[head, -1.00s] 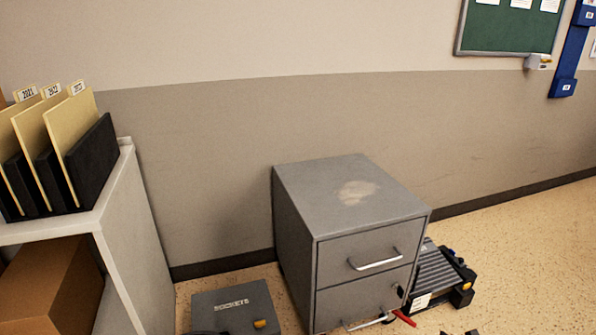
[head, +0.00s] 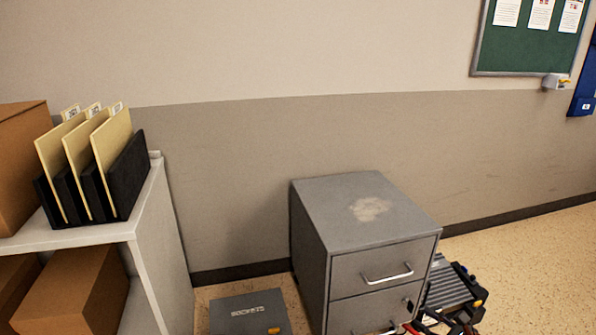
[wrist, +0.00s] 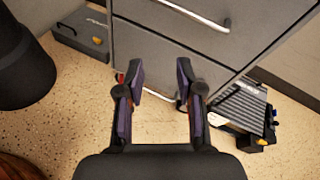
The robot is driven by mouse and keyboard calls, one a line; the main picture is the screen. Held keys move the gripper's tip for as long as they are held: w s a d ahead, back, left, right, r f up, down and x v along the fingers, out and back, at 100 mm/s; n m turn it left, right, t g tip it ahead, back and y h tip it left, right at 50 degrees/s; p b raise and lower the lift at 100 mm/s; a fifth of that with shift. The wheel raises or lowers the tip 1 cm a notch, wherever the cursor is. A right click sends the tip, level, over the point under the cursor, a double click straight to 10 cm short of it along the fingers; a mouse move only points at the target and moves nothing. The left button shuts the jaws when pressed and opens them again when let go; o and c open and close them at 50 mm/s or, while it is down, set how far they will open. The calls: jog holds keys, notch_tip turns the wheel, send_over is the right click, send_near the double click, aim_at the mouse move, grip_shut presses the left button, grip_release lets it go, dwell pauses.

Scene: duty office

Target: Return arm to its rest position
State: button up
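My gripper (wrist: 160,82) shows in the wrist view with its two dark, purple-padded fingers apart and nothing between them. It is in front of a grey two-drawer cabinet (wrist: 85,15), whose drawer fronts fill the upper part of that view. The cabinet (head: 365,225) stands against the wall in the head view, with both drawers looking shut. My gripper does not show clearly in the head view.
A grey sockets case (head: 248,313) lies on the floor left of the cabinet. A black and grey stepped item (head: 447,288) lies to its right. A white shelf (head: 165,230) with folders (head: 98,160) and boxes (head: 75,290) stands at left. Open floor (head: 545,265) is at right.

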jog(key=s+a+r+n+g+y+p, duration=0.1)
jog(key=a+r+n+g+y+p, duration=0.25)
jog(key=a+r, duration=0.55)
jog(key=s+a+r+n+g+y+p, duration=0.15)
jog(key=a+r+n+p, duration=0.25)
jog(key=a+r+n, duration=0.5)
jog(key=s+a+r+n+g+p, duration=0.3)
jog(key=s+a+r+p, duration=0.1)
jog(key=r, duration=0.3)
jog(key=s+a+r+n+g+p, duration=0.25)
jog(key=s+a+r+p, duration=0.2)
jog(key=r, duration=0.25)
jog(key=s+r+n+g+h+p, duration=0.4)
jog(key=s+r+n+h+p, duration=0.2)
jog(key=s+r+p, duration=0.5)
jog(key=s+d+r+n+h+p, duration=0.2)
jog(key=s+d+r+h+p, duration=0.3)
jog(key=s+d+r, duration=0.4)
jog(key=shift+s+n+h, duration=0.3)
jog(key=shift+s+h, duration=0.4)
jog(key=shift+s, duration=0.15)
jog(key=shift+d+f, duration=0.1)
